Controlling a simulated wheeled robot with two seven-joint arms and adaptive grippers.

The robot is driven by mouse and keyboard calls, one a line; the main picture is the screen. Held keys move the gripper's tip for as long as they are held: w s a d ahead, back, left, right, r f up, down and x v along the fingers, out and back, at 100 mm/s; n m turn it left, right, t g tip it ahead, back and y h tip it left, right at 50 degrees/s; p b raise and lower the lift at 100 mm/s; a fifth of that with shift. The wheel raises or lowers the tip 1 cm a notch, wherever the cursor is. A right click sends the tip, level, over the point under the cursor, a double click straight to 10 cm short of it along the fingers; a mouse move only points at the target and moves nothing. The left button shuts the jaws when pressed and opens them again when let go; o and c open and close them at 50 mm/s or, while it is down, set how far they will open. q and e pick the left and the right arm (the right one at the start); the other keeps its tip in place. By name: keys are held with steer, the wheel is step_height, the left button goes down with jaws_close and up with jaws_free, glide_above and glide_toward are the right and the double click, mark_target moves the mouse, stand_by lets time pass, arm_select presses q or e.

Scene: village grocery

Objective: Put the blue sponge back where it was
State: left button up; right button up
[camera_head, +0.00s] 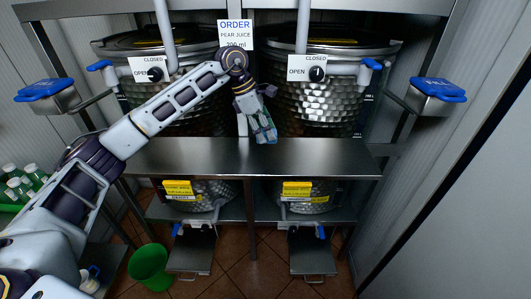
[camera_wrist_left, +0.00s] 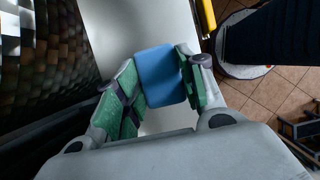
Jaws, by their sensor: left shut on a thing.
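The blue sponge (camera_wrist_left: 160,75) is a flat blue block, seen in the left wrist view between the green-padded fingers of my left gripper (camera_wrist_left: 160,88). In the head view, my left gripper (camera_head: 264,130) points down at the back edge of the steel shelf (camera_head: 200,158), between the two upper tanks, and is shut on the sponge. The sponge is mostly hidden by the fingers there. I cannot tell whether it touches the shelf. My right gripper is in neither view.
Two dimpled steel tanks, left (camera_head: 195,115) and right (camera_head: 315,105), stand behind the shelf with taps and OPEN/CLOSED signs. An order sign (camera_head: 235,33) hangs between them. Blue-topped holders, left (camera_head: 44,88) and right (camera_head: 440,90), flank them. A green bucket (camera_head: 149,268) stands on the floor.

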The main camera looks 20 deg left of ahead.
arm_select(q)
steer(key=shift+f+p, duration=0.5)
steer(key=shift+f, duration=1.8)
steer(key=shift+f+p, duration=0.6)
steer(key=shift+f, duration=1.25)
steer(key=shift+f, duration=0.15)
steer(key=o, duration=1)
